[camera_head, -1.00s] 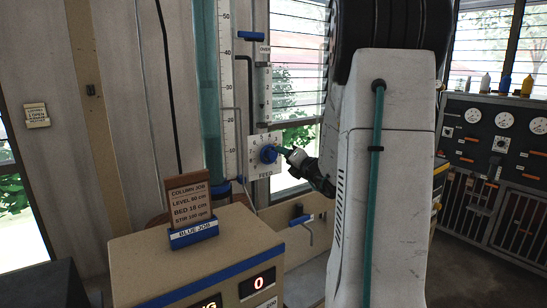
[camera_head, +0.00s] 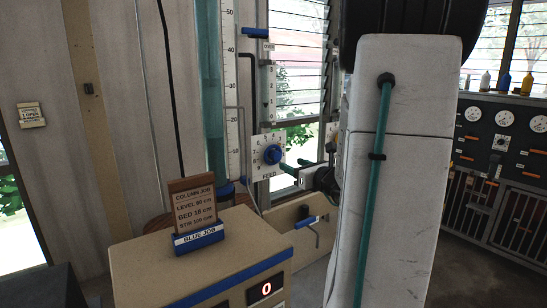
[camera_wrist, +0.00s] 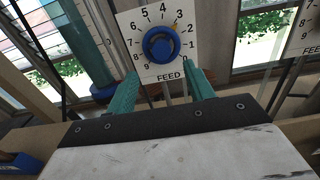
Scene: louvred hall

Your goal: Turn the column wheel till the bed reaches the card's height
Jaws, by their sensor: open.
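The card (camera_head: 194,208) reads COLUMN JOB and BED 18 cm, and stands in a blue holder marked BLUE JOB. The glass column (camera_head: 211,90) is teal beside a white scale (camera_head: 231,100); I cannot make out the bed's height. A blue round knob (camera_head: 272,154) sits on a white numbered plate marked FEED. It also shows in the wrist view (camera_wrist: 161,45). No wheel is labelled as the column's. My gripper (camera_head: 290,166) is open, its teal fingers to the right of the knob and apart from it. In the wrist view my gripper (camera_wrist: 161,80) has the knob beyond its fingertips.
A blue-handled crank (camera_head: 309,221) is on the low bench below the FEED plate. The tan console (camera_head: 140,265) with a red 0 display (camera_head: 266,289) stands in front. A gauge panel (camera_head: 500,145) is at the right. Another numbered plate (camera_wrist: 307,30) is at the wrist view's right.

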